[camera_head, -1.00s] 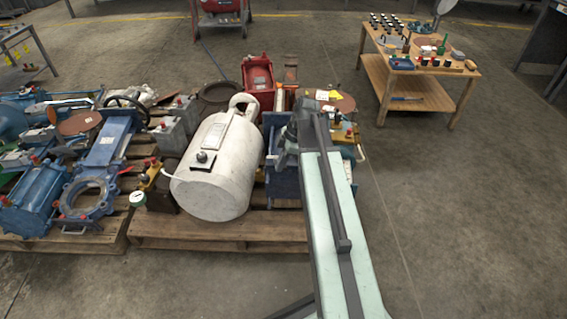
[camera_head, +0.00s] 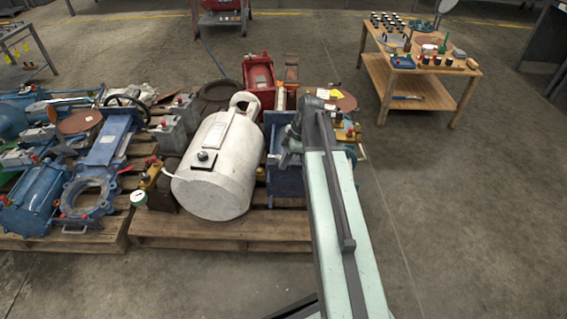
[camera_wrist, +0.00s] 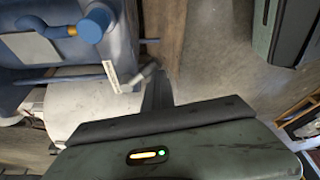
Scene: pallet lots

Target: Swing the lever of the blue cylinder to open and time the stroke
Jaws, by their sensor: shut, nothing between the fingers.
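A blue body (camera_head: 283,180) stands on the pallet just right of the white tank, partly hidden by my arm. In the wrist view a blue body (camera_wrist: 65,50) with a round blue cap and a grey plate fills the upper left; it appears to be the blue cylinder. A pale lever-like piece (camera_wrist: 122,80) sticks out at its lower right. My gripper (camera_wrist: 158,90) is shut and empty, its dark fingers close to the end of that piece; I cannot tell if they touch. In the head view my gripper's fingertips are hard to make out.
The white tank (camera_head: 215,165) lies left of my arm. Pallets (camera_head: 200,232) carry several blue and grey valves and actuators. A wooden table (camera_head: 440,95) with small parts stands at the back right. The floor (camera_head: 470,220) on the right is clear.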

